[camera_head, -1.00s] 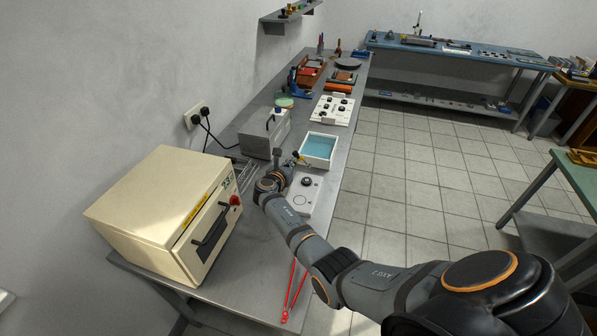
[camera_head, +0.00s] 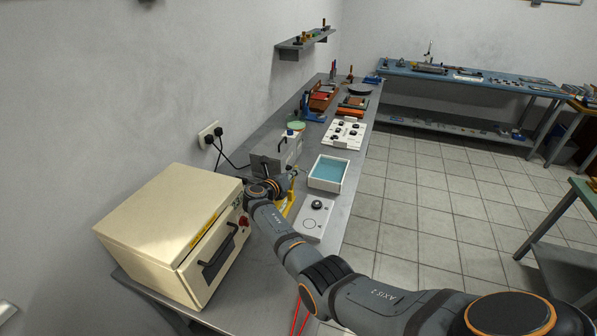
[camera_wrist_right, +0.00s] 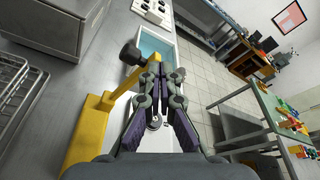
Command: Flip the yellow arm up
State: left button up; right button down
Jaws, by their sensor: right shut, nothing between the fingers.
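The yellow arm (camera_head: 288,204) shows in the head view on the bench, partly behind my right arm. In the right wrist view, the yellow arm (camera_wrist_right: 122,86) slants up to the right from a thick yellow part at the left, with a black knob (camera_wrist_right: 130,53) near its upper end. My right gripper (camera_wrist_right: 160,72) is shut and empty. Its fingertips overlap the arm's upper end in the picture, just right of the knob; I cannot tell whether they touch. In the head view my right gripper (camera_head: 288,180) is small and partly hidden. My left gripper is out of view.
A cream oven-like box (camera_head: 165,225) stands close left of my arm. A grey box (camera_head: 277,156) is behind the gripper. A blue-lined white tray (camera_head: 328,173) and a white panel with a black knob (camera_head: 314,220) lie to the right. A wire rack (camera_wrist_right: 15,100) shows at left.

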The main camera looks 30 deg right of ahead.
notch_tip(320, 180, up, 7)
jog(key=shift+a, duration=0.1)
dwell(0.6)
